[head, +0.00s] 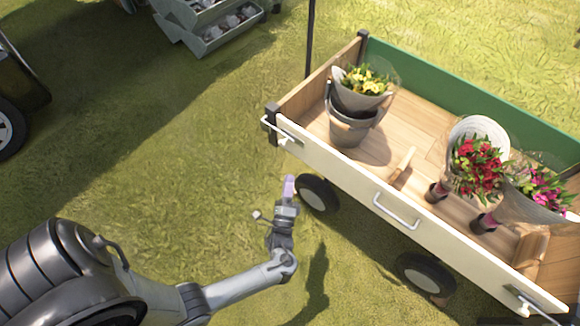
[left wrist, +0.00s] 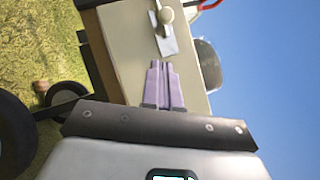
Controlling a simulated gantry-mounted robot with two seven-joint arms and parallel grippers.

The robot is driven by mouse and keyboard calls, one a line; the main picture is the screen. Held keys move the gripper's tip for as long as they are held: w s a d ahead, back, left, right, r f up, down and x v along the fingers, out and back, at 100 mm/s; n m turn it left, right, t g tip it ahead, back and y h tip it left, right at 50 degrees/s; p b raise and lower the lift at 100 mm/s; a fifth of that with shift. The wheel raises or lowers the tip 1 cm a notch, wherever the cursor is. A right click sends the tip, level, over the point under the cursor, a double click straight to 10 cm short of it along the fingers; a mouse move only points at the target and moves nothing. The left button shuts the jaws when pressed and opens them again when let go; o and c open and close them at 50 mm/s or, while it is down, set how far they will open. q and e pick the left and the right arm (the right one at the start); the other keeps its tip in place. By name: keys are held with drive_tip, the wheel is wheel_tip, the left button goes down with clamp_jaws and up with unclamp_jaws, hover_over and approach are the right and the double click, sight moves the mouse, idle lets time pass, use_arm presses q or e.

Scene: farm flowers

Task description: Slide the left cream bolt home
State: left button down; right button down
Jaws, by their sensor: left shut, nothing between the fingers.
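The left cream bolt (head: 283,133) sits at the left end of the cream side panel (head: 345,174) of a wooden wagon, by the dark corner post. In the left wrist view the bolt (left wrist: 166,38) shows as a pale plate with a round knob, beyond my fingertips. My left gripper (head: 289,183) is below and apart from the bolt, outside the panel. Its purple fingers (left wrist: 162,75) are shut together with nothing between them. How far the bolt is slid is too small to tell. My right gripper is not in view.
A second bolt (head: 530,301) is at the panel's right end, and a white handle (head: 396,210) is at its middle. The wagon holds a bucket (head: 350,128) with yellow flowers and red and pink bouquets (head: 478,165). Wheels (head: 318,194) stand below.

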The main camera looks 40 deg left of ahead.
use_arm(q)
drive_tip(key=v, duration=0.4)
drive_tip(key=shift+s+f, duration=0.1)
drive_tip(key=shift+s, duration=0.05)
drive_tip(key=shift+a, duration=0.1)
